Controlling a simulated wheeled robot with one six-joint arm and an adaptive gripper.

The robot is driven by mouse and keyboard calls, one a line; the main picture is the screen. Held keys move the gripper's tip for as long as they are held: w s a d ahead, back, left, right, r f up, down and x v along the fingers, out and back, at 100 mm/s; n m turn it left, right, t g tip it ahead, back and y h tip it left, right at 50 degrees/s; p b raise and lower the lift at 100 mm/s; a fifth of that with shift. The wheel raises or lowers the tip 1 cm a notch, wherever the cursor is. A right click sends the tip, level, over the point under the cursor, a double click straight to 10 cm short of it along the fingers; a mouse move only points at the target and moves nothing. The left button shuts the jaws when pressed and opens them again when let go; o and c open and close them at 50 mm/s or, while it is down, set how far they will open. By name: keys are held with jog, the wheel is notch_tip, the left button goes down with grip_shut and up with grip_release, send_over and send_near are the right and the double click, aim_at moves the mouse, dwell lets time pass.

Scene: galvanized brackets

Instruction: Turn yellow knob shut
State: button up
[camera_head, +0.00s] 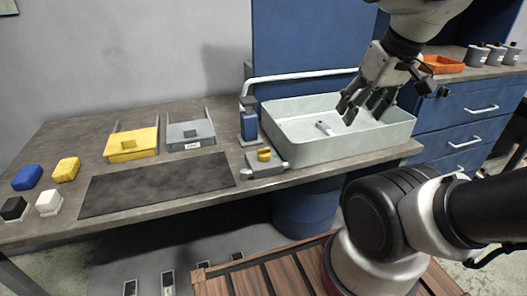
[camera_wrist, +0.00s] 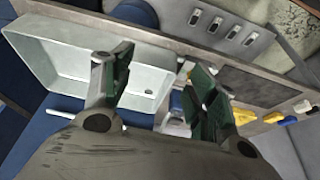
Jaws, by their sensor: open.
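The yellow knob (camera_head: 264,154) sits on a small grey base plate (camera_head: 266,165) on the bench, left of the white basin, below a blue tap post (camera_head: 249,120). My gripper (camera_head: 362,105) is open and empty above the basin (camera_head: 340,147), up and to the right of the knob and apart from it. In the wrist view my gripper (camera_wrist: 160,85) shows its two dark green finger pads wide apart. A small yellow patch beside the right finger in that view may be the knob, but most of it is hidden.
A pale spout (camera_head: 300,75) runs from the tap post over the basin's back. A yellow box (camera_head: 131,146), a grey box (camera_head: 191,136), a dark mat (camera_head: 157,183) and several small blocks lie left on the bench. An orange tray (camera_head: 443,65) stands at the right.

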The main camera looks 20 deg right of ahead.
jog(key=w+a+f+n+g, duration=0.2)
jog(key=w+a+f, duration=0.1)
jog(key=f, duration=0.1)
jog(key=m+g, duration=0.2)
send_over(264, 149)
notch_tip(264, 149, down, 9)
jog(key=shift+w+r, duration=0.1)
jog(key=shift+r, duration=0.1)
jog(key=shift+f, duration=0.2)
notch_tip(264, 149, down, 7)
jog(key=shift+f, duration=0.2)
jog(key=c, duration=1.1)
